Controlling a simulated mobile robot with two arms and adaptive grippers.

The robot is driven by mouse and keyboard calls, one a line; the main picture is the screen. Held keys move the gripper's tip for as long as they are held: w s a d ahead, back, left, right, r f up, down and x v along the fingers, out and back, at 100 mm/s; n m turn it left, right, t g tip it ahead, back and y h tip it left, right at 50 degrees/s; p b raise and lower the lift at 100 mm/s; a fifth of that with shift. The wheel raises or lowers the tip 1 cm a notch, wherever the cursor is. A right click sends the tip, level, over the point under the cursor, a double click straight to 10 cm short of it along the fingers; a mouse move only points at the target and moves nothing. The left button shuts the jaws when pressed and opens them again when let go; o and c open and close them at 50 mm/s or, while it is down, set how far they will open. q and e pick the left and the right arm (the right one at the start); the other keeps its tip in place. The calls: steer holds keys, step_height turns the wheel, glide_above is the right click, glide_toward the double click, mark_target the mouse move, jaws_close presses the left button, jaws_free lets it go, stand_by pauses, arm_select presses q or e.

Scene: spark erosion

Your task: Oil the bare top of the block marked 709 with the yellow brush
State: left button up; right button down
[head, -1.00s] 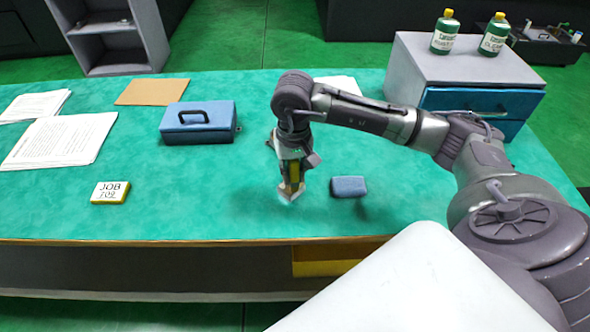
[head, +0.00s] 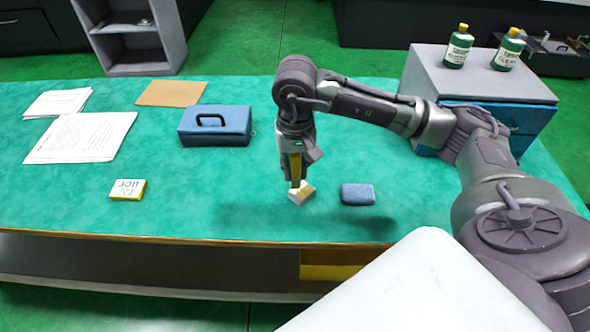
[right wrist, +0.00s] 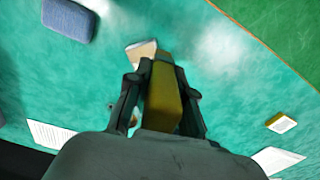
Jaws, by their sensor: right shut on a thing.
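My right gripper (head: 296,180) is shut on the yellow brush (right wrist: 165,95), which points down above the green table. A small white and tan piece (head: 301,193) shows right under the brush, and in the right wrist view (right wrist: 140,52) just past its end. I cannot tell whether it is the brush's head or a separate block, nor whether the two touch. A white-topped, yellow-sided block (head: 127,190) with blurred dark lettering lies at the left; it also shows in the right wrist view (right wrist: 281,123). My left gripper is not in view.
A blue pad-like block (head: 358,194) lies just right of the gripper. A blue box with a black handle (head: 215,126), paper sheets (head: 82,138) and a brown sheet (head: 171,93) lie behind. A grey cabinet (head: 480,72) bears two green bottles. The table between lettered block and gripper is clear.

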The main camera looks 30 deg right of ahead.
steer(key=shift+d+r+p, duration=0.1)
steer(key=shift+r+p, duration=0.2)
steer(key=shift+r, duration=0.6)
